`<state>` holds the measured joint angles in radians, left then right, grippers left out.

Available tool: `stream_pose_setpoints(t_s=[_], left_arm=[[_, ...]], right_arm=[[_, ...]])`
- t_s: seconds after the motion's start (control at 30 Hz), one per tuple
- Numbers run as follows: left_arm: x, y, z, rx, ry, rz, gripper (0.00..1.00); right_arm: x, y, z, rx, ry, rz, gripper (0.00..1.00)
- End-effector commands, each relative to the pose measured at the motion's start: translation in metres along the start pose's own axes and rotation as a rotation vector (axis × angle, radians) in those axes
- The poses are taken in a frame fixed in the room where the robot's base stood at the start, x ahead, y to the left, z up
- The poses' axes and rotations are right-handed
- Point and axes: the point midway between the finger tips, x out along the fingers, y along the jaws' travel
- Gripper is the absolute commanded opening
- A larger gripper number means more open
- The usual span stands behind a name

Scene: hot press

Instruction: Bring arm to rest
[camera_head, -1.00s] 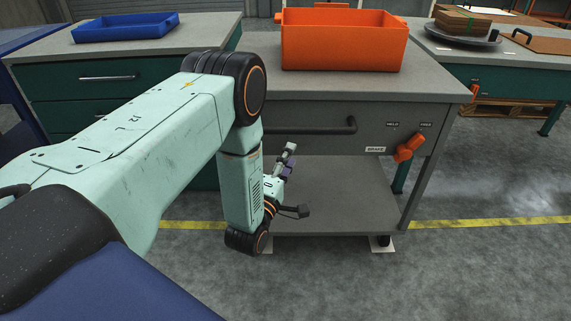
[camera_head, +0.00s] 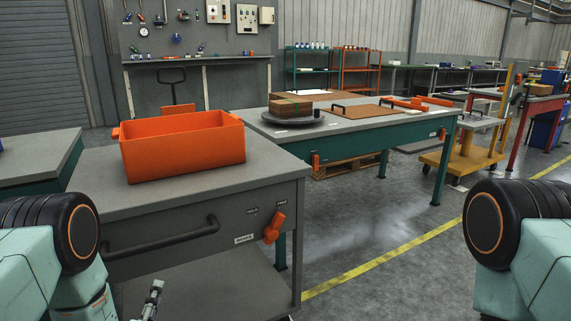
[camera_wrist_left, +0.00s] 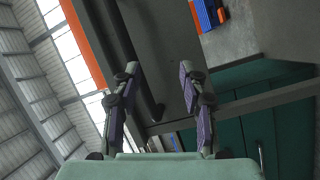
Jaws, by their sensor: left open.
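My left arm (camera_head: 45,250) stands at the left edge of the head view, its black elbow in front of the grey cart. My left gripper (camera_head: 152,298) shows only in part at the bottom of that view, low in front of the cart. In the left wrist view the left gripper (camera_wrist_left: 158,70) has its two fingers apart with nothing between them. The cart's dark underside and handle lie beyond the fingers. My right arm (camera_head: 515,245) shows its elbow and links at the right edge. The right gripper is out of view.
The grey cart (camera_head: 210,262) with a handle carries an orange bin (camera_head: 185,150). An orange knob (camera_head: 274,228) is on its front. Behind it is a green table (camera_head: 350,145) with a dark round plate (camera_head: 291,120). Grey floor is free between the cart and my right arm.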

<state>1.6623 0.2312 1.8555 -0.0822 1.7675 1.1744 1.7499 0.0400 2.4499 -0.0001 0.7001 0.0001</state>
Motion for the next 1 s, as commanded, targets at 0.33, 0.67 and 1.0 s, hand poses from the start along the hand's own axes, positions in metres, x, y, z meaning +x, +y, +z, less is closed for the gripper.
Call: stream_pose_setpoints(t_s=[0.33,0.67,1.0], left_arm=[[-0.144,-0.105,0.066,0.688,-0.595,-0.611,0.43],[-0.343,-0.08,0.067,0.997,-1.35,-0.851,0.43],[-0.368,-0.048,0.057,1.018,-1.431,-0.87,0.43]], right_arm=[[-0.016,0.0,0.0,0.0,0.0,0.0,0.4],[-0.049,0.0,0.0,0.0,0.0,0.0,0.4],[-0.067,-0.001,0.0,0.0,0.0,0.0,0.4]])
